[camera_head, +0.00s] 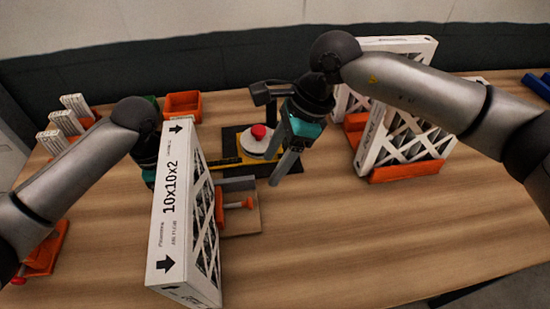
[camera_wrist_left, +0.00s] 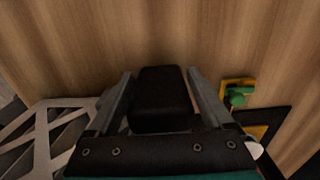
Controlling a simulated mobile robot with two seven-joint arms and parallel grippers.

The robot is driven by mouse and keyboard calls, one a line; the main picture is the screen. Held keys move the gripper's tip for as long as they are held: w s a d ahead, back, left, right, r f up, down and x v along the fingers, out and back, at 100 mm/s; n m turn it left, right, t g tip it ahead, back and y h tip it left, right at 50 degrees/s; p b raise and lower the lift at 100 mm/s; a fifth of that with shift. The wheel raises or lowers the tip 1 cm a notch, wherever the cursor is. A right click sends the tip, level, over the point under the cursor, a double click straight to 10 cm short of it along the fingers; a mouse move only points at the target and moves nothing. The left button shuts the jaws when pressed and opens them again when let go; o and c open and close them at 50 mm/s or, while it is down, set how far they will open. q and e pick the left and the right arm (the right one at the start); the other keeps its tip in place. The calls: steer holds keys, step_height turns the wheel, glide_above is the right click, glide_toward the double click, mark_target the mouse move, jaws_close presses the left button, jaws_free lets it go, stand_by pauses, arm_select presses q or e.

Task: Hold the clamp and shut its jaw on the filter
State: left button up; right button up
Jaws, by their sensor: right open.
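A white boxed filter (camera_head: 180,215), printed 10x10x2, stands upright left of the middle in the head view. The grey clamp (camera_head: 243,220) with an orange screw handle sits just right of it, and the filter hides part of it. My left gripper (camera_wrist_left: 160,88) is mostly hidden behind the filter in the head view. In the left wrist view its fingers stand apart on either side of a black block (camera_wrist_left: 160,95); whether they touch it I cannot tell. My right gripper (camera_head: 286,165) is open and empty, pointing down beside a red button (camera_head: 259,131).
More white filters (camera_head: 405,140) stand in orange holders (camera_head: 405,171) at the right. An orange bin (camera_head: 183,104) is at the back, and small white filters (camera_head: 75,103) are at the far left. The front right of the wooden table (camera_head: 350,235) is clear.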

arm_select(q)
steer(key=shift+o, duration=1)
step_height(320, 180, up, 11)
steer(key=shift+r, duration=0.5)
steer(key=shift+s, duration=0.15)
